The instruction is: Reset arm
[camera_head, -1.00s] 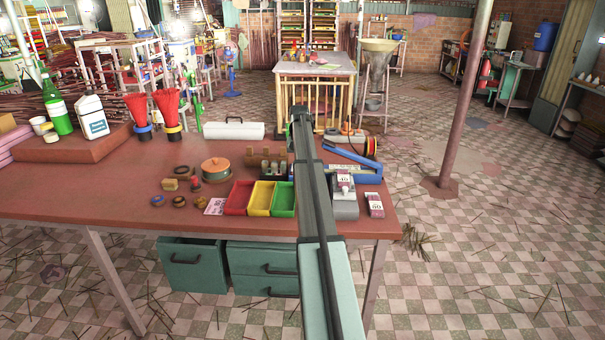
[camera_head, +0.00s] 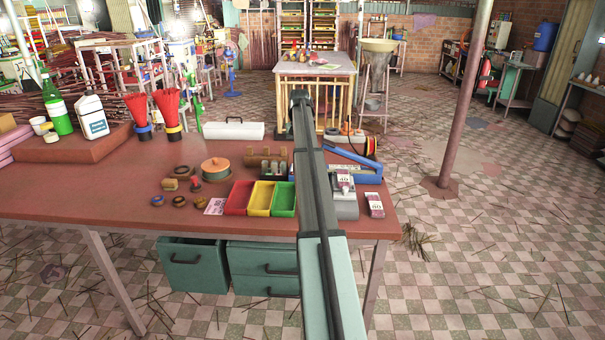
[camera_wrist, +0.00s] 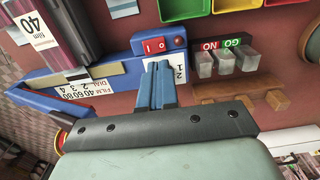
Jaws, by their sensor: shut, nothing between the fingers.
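My gripper (camera_wrist: 157,66) shows in the wrist view as two blue-grey fingers pressed together, with nothing between them. The fingers point at the bench side of a blue sealer (camera_wrist: 100,82), close to its red rocker switch (camera_wrist: 158,45) and a white number label; I cannot tell the height gap. In the head view my arm reaches out over the bench and hides the gripper. The blue sealer (camera_head: 352,166) there lies to the right of my arm, its lever raised.
Red (camera_head: 237,198), yellow (camera_head: 259,198) and green (camera_head: 283,199) trays sit left of my arm. A GO/NO block (camera_wrist: 226,60) and wooden block are near the fingers. The front-left bench (camera_head: 90,195) is clear.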

